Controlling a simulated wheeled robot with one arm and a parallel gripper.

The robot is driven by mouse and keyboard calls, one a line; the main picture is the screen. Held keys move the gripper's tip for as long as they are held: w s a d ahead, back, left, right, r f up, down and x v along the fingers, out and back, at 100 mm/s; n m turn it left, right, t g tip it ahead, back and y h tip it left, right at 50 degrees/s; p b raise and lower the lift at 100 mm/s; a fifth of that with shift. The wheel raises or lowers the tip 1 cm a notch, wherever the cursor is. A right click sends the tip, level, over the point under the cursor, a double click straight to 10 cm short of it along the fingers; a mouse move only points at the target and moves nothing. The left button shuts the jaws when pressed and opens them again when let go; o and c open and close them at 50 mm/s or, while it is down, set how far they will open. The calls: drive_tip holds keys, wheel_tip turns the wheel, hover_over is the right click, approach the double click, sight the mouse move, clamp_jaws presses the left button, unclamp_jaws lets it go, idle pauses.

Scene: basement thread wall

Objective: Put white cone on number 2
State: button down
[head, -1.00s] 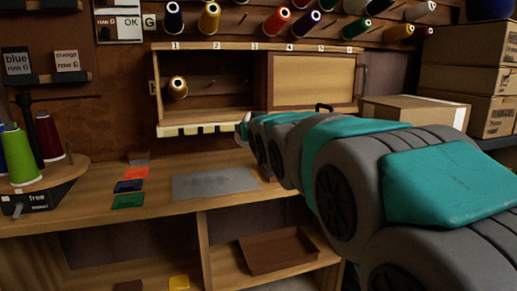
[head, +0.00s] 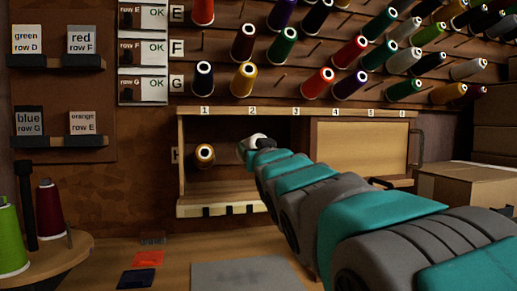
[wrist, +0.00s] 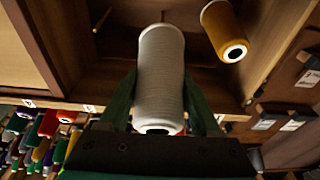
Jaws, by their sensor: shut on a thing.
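My gripper (wrist: 162,98) is shut on the white cone (wrist: 160,65), with one green finger on each side of it. In the head view the white cone (head: 247,150) is partly hidden behind my gripper. It is at the cubby opening, below the number 2 label (head: 252,111). In the wrist view a thin peg tip (wrist: 162,16) shows just beyond the cone's far end. I cannot tell whether the cone touches that peg. A gold cone (head: 204,156) sits below number 1, and it also shows in the wrist view (wrist: 224,30).
The cubby shelf (head: 192,208) has a closed wooden door (head: 358,157) at its right. Another bare peg (wrist: 102,20) shows at left in the wrist view. Rows of coloured cones hang above. A cardboard box (head: 460,185) stands at right, and a grey mat (head: 245,276) lies below.

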drive_tip(key=w, duration=0.1)
drive_tip(key=w+a+f, duration=0.1)
drive_tip(key=w, duration=0.1)
drive_tip(key=w+p, duration=0.1)
drive_tip(key=w, duration=0.1)
drive_tip(key=shift+w+a+f, duration=0.15)
drive_tip(key=shift+a+f, duration=0.05)
drive_tip(key=shift+w+a, duration=0.2)
drive_tip(key=shift+w, duration=0.45)
drive_tip(key=shift+w+a+f, duration=0.15)
drive_tip(key=shift+w+f, duration=0.1)
drive_tip(key=shift+w, duration=0.3)
drive_tip(key=shift+w+a+f, duration=0.15)
drive_tip(key=shift+w+f, duration=0.05)
drive_tip(key=shift+w, duration=0.35)
drive_tip(key=shift+x, duration=0.9)
drive_tip(key=shift+f+b, duration=0.45)
drive_tip(key=shift+b, duration=0.05)
unclamp_jaws()
drive_tip(key=shift+s, duration=0.2)
